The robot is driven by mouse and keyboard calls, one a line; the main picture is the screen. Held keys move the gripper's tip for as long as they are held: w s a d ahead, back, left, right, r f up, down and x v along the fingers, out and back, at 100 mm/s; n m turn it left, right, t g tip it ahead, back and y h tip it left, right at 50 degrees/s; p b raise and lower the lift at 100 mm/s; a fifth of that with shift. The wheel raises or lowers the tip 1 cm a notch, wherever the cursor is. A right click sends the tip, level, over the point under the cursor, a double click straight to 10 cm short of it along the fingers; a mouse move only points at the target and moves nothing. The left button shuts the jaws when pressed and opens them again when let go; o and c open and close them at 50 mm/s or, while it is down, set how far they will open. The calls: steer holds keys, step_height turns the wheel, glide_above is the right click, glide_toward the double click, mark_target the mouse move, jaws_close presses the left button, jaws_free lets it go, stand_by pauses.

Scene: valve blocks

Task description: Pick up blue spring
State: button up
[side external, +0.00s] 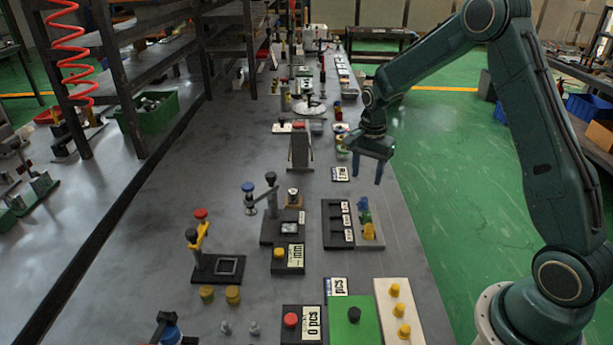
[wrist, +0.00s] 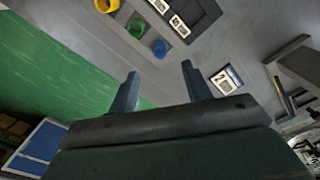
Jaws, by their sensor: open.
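The blue spring (side external: 363,203) stands on a grey plate, at the far end of a short row with a green and a yellow piece. In the wrist view the blue spring (wrist: 159,47) is a small blue ring just beyond the fingertips, roughly midway between them. My gripper (side external: 367,181) is open and empty, above the table and a little farther back than the spring. In the wrist view both fingers of my gripper (wrist: 160,68) are apart with nothing between them.
The green piece (wrist: 137,27) and yellow piece (wrist: 106,4) sit beside the spring. A black slotted tray (side external: 337,224) with white labels lies left of them. A label card (wrist: 227,80) lies near the right finger. The table's right edge is close, with green floor beyond.

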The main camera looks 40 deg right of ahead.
mark_target(364, 199)
steer(key=shift+f, duration=1.75)
steer(key=shift+d+f, duration=0.1)
steer(key=shift+f, duration=2.45)
steer(key=c, duration=1.1)
